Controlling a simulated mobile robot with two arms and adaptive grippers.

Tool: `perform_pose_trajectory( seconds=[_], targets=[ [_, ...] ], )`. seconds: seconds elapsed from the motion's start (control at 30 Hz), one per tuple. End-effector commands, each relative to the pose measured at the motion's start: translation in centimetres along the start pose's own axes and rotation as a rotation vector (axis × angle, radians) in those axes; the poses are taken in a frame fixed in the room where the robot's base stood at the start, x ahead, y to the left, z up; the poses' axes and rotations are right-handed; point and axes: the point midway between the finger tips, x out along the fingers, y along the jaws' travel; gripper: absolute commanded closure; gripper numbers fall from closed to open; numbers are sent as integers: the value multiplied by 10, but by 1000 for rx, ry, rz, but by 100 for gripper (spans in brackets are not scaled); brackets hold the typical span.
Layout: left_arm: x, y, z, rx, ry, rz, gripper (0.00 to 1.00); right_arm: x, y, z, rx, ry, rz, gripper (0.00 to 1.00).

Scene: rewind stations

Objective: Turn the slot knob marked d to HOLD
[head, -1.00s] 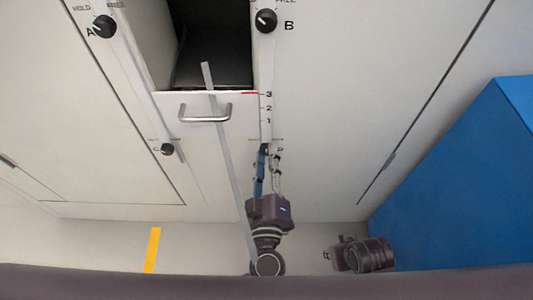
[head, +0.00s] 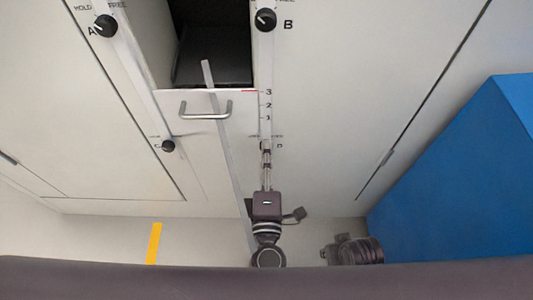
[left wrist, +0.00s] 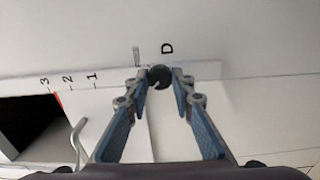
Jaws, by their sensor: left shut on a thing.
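The slot knob marked D (left wrist: 159,77) is a round black knob on a pale strip, with its letter beside it in the left wrist view. A light pointer mark shows on its lower left part. My left gripper (left wrist: 160,80) has one finger on each side of the knob and is shut on it. In the head view my left gripper (head: 266,150) reaches up to the strip beside the letter D and mostly hides the knob. The small words by the knob are too small to read. My right gripper is not in view.
Knobs A (head: 106,26), B (head: 265,19) and C (head: 168,146) sit on the strips nearby. A metal handle (head: 206,114) is on a panel below a dark open slot (head: 213,60). A blue block (head: 455,165) stands at right, and a yellow strip (head: 153,243) lies at left.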

Motion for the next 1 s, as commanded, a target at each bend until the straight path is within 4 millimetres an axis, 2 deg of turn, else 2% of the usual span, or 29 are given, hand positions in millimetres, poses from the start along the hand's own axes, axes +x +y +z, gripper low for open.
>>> perform_pose_trajectory(
  seconds=[0.6, 0.63, 0.7, 0.8, 1.0],
  targets=[
    [-1, -3, 0, -46, 0, -5, 100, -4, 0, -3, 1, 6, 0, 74],
    [-1, -3, 0, -46, 0, -5, 77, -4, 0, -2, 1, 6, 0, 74],
    [-1, -2, 0, -46, 0, -5, 69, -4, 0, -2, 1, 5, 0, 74],
    [-1, -2, 0, -45, 0, -4, 60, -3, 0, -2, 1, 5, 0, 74],
    [0, -1, 0, -45, 0, -2, 60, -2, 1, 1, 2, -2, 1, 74]
  ],
)
